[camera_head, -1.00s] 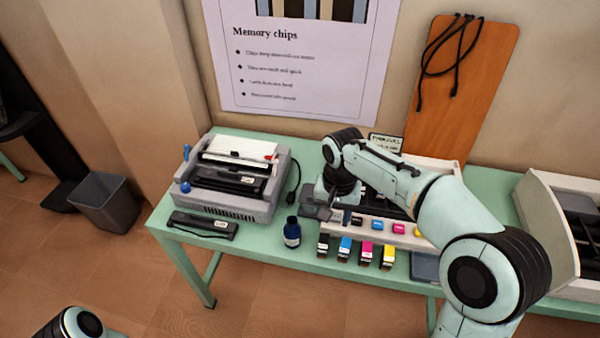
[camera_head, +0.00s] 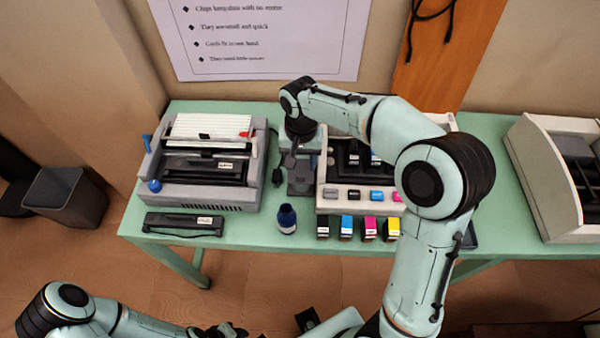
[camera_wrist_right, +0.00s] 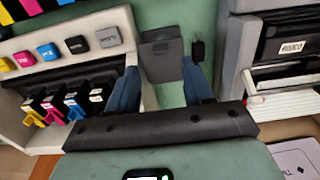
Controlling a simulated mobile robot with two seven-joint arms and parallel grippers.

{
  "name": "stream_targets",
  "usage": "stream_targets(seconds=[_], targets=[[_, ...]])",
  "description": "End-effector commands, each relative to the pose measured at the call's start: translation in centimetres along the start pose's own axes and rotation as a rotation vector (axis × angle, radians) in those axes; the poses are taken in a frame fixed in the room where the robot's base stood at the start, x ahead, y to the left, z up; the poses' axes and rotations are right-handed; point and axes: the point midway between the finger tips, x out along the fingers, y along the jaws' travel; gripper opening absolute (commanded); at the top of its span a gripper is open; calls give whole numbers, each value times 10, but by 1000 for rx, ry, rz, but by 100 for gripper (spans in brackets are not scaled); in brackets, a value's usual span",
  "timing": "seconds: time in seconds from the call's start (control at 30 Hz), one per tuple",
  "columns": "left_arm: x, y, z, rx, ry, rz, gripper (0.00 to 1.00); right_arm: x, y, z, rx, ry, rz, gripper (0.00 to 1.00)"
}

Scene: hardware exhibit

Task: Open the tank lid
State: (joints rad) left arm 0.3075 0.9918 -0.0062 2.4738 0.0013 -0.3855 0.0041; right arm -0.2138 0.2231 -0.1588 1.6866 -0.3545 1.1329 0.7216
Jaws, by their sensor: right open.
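A dark grey box with a flat top (camera_head: 301,180) stands on the green table, left of the white machine; I take it for the tank, its lid looking shut. It also shows in the right wrist view (camera_wrist_right: 162,52). My right gripper (camera_head: 291,158) points down above the back of this box and partly hides it. In the right wrist view its two blue fingers (camera_wrist_right: 161,86) are apart, with nothing between them; the box lies beyond the gap. My left gripper (camera_head: 228,330) is at the bottom edge, far from the table, mostly cut off.
The white machine (camera_head: 330,202) has coloured buttons or caps, with several cartridges (camera_head: 347,228) in front. A dark blue bottle (camera_head: 287,219) stands before the box. A grey printer (camera_head: 256,175) is left, with a black cable (camera_head: 276,158) between. A black bar (camera_head: 183,223) lies at front left.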

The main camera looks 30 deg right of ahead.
Motion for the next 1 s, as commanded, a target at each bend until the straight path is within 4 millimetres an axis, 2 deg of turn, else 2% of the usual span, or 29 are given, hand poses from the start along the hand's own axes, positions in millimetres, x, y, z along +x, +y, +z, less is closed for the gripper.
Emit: stream_targets(seconds=[0.03, 0.1, 0.3, 0.5, 0.73, 0.77, 0.9, 1.0], targets=[[3, -1, 1, 0, -1, 0, 43, 13, 1, 1, 0, -4, 3, 51], [4, -2, 1, -1, -2, -1, 43, 26, 1, 1, 0, -4, 3, 51], [7, -3, 2, -1, -3, -1, 43, 55, 0, 0, 1, -2, 1, 51], [8, -3, 2, -1, -4, -1, 43, 64, 0, 0, 1, 1, -1, 51], [7, -3, 2, -1, -4, -1, 43, 65, 0, 0, 0, 1, -1, 51], [7, -3, 2, -1, -4, -1, 43, 65, 0, 0, 0, 1, -1, 48], [7, -3, 2, -1, -4, -1, 43, 64, 0, 0, 0, 1, -1, 2], [7, -3, 2, -1, -3, -1, 43, 64, 0, 0, 0, 1, -1, 0]])
